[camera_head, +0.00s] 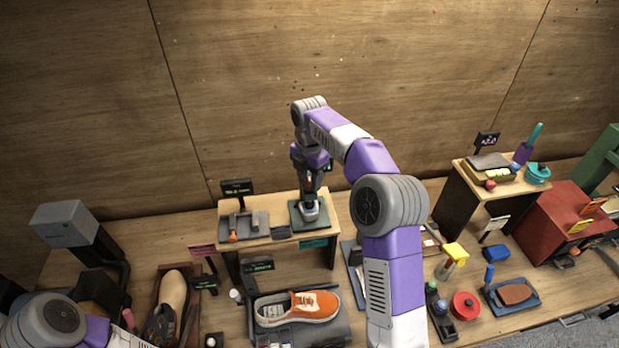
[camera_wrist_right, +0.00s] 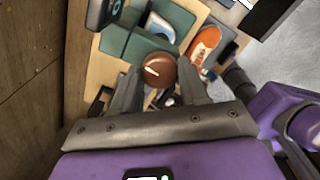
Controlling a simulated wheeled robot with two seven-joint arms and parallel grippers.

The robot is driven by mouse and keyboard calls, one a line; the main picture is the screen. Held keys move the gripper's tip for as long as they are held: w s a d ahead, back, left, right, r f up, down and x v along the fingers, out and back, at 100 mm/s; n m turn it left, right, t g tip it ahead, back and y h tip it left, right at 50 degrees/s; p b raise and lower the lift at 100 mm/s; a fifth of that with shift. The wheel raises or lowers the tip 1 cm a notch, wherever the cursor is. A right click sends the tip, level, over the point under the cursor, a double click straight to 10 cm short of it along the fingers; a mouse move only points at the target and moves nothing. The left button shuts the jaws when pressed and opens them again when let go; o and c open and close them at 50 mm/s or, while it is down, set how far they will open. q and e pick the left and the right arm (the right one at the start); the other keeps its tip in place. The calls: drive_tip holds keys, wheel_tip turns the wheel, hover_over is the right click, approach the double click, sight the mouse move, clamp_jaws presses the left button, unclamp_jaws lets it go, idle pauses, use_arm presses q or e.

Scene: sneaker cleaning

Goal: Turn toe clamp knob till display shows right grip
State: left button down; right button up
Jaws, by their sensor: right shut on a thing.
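My right gripper (camera_head: 310,193) points down over the green clamp stand (camera_head: 296,216) on the small wooden bench. In the right wrist view its fingers (camera_wrist_right: 159,68) are shut on a round brown knob (camera_wrist_right: 158,74) with a pale pointer line. The green clamp (camera_wrist_right: 128,43) lies just beyond the knob, with a pale part in it. A small display (camera_head: 237,187) with green-yellow text stands at the bench's back left; its text is too small to read. My left arm shows only at the lower left corner of the head view; its gripper is not seen.
An orange sneaker (camera_head: 298,307) lies on a grey stand in front of the bench, with another display (camera_head: 258,266) behind it. A grey tray (camera_head: 257,222) shares the bench top. A second bench (camera_head: 480,198) with a tray and pot stands at the right. The wooden wall is close behind.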

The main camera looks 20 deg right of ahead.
drive_tip(key=m, duration=0.8)
drive_tip(key=shift+m, duration=0.4)
drive_tip(key=m, duration=0.4)
drive_tip(key=shift+m, duration=0.3)
drive_tip(key=m, duration=0.4)
drive_tip(key=shift+m, duration=0.3)
drive_tip(key=m, duration=0.4)
drive_tip(key=shift+m, duration=0.3)
drive_tip(key=m, duration=1.3)
drive_tip(key=shift+m, duration=0.3)
